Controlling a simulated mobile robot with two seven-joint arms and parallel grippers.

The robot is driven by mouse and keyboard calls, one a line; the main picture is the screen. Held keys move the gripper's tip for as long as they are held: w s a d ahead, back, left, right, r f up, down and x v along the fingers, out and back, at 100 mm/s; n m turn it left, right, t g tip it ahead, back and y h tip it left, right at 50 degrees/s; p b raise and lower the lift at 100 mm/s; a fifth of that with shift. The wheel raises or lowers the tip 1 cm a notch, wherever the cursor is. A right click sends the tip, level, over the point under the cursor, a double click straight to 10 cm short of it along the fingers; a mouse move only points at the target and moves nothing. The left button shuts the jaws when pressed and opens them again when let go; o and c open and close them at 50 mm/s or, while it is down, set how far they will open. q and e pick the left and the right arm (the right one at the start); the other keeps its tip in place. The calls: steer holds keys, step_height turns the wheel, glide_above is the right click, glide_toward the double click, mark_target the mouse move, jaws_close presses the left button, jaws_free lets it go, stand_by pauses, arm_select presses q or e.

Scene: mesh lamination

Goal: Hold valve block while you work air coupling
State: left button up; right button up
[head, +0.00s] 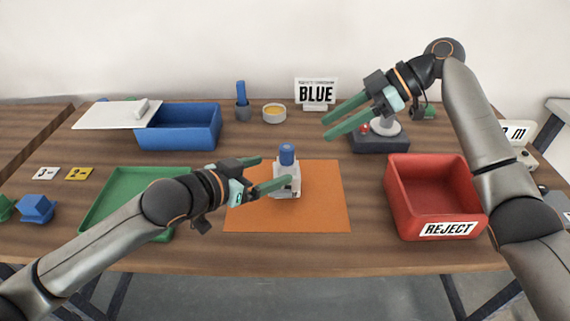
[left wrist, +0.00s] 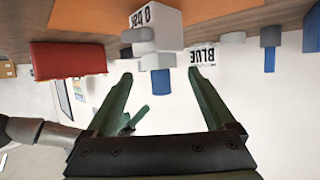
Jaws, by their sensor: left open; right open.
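The white valve block (head: 286,183) stands upright on an orange mat (head: 322,205), with the blue air coupling (head: 287,155) on its top. My left gripper (head: 274,171) is open and empty at the block's left; one finger passes low in front of the block. In the left wrist view, which is upside down, the block (left wrist: 162,18) lies beyond my fingertips (left wrist: 161,73), and the blue coupling (left wrist: 161,83) appears between the fingers. I cannot tell whether a finger touches. My right gripper (head: 327,128) is open and empty, raised above the table to the right of the block.
A red REJECT bin (head: 395,205) stands at the right and a green tray (head: 100,215) at the left. A blue bin (head: 180,139), a cup with a blue item (head: 243,112), a bowl (head: 274,113) and a BLUE sign (head: 316,93) stand behind. A joystick box (head: 380,145) is under my right arm.

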mark_target(295, 163)
arm_select(q)
steer(key=x, duration=1)
steer(key=shift+s, duration=0.15)
